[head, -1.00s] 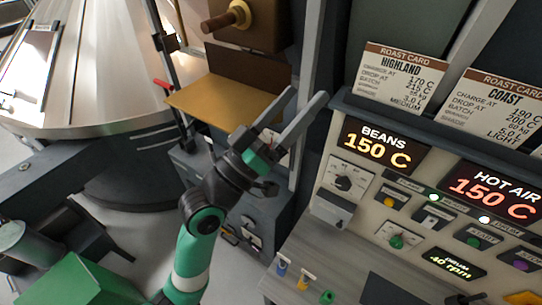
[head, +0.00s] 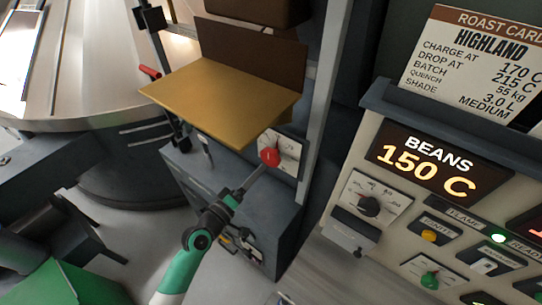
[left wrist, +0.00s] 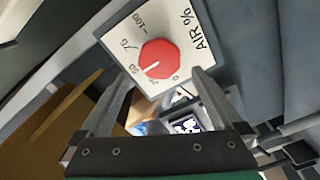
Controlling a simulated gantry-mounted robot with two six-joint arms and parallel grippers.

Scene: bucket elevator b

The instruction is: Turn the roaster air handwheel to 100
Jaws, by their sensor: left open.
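The roaster air handwheel is a red round knob (head: 269,156) on a white plate marked AIR %. The knob also shows in the left wrist view (left wrist: 158,60), where the plate (left wrist: 190,18) has a scale from 0 to 100. The knob's white pointer line is directed toward the lower left, near the 50 mark. My left gripper (head: 258,174) is in front of the plate. In the left wrist view its open fingers (left wrist: 162,76) stand at either side below the knob, with nothing between them. Whether they touch the knob cannot be told. My right gripper is not in view.
A gold tray-like chute (head: 205,95) juts out just left of the knob. A grey post (head: 325,100) stands right of it. The control panel with a BEANS 150 C display (head: 425,170) is at the right. A round metal drum (head: 75,90) is at the left.

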